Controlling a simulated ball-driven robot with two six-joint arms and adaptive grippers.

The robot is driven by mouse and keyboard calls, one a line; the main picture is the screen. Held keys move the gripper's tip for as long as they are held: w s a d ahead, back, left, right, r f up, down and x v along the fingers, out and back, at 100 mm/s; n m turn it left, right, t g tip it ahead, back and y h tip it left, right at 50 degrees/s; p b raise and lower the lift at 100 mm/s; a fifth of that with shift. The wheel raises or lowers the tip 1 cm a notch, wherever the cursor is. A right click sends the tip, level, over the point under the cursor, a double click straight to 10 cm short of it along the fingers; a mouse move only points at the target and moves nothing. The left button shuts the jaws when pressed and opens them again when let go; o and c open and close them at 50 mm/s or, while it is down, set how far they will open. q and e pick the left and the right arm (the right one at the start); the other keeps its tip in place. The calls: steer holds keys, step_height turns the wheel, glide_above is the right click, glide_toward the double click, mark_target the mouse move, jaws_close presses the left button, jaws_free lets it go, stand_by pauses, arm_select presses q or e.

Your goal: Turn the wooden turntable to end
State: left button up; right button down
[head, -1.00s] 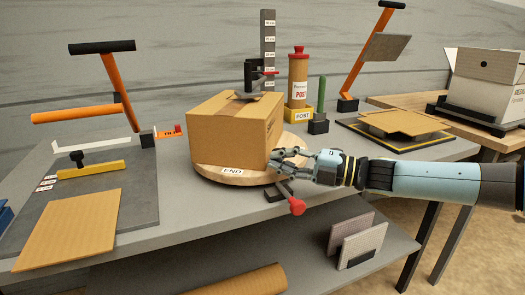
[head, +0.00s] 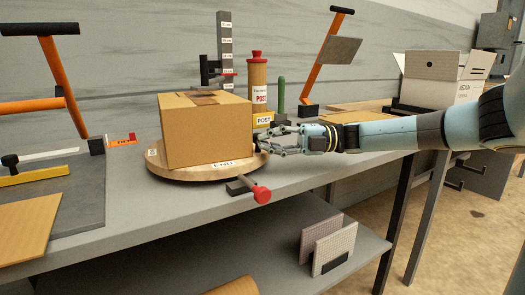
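The round wooden turntable (head: 178,173) lies on the grey workbench. An END label (head: 223,164) shows on its front rim, and a second, unreadable label (head: 151,152) shows at its left. A closed cardboard box (head: 205,132) stands on it and covers most of its top. A red-knobbed lever (head: 260,193) sits on the bench just in front of the turntable. My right gripper (head: 262,141) reaches in from the right, with its fingertips at the box's right side near the turntable's rim. The fingers look spread; contact cannot be made out. My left gripper is out of view.
Behind the turntable stand a height gauge (head: 225,50), a POST tube (head: 259,82) and a green post (head: 281,95). Orange-handled tools stand at left and back right. An open carton (head: 440,78) is at far right.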

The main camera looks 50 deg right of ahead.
steer(key=shift+w+d+b, duration=0.15)
steer(key=shift+d+b, duration=0.35)
steer(key=shift+d, duration=0.45)
